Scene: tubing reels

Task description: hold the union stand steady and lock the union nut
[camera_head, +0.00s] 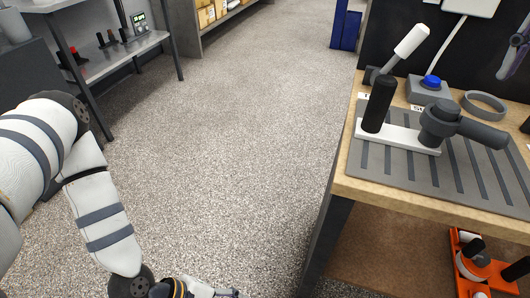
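The union stand has a white base plate (400,136) lying on a grey ribbed mat on the bench at the right. An upright black post (378,104) rises from its left end. A dark grey union body with a round collar (438,121) sits at its right end, with a thick grey cylinder (482,132) pointing right. I cannot tell which part is the nut. My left gripper (215,291) is at the bottom edge, mostly cut off, low over the floor and well left of the bench. Its opening cannot be made out. My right gripper is not in view.
The bench (345,180) has a grey mat (400,178), a tilted white handle (410,42), a blue button box (430,88) and a grey ring (485,104). An orange item (465,245) sits below. A shelf (125,52) stands at left. Floor between is clear.

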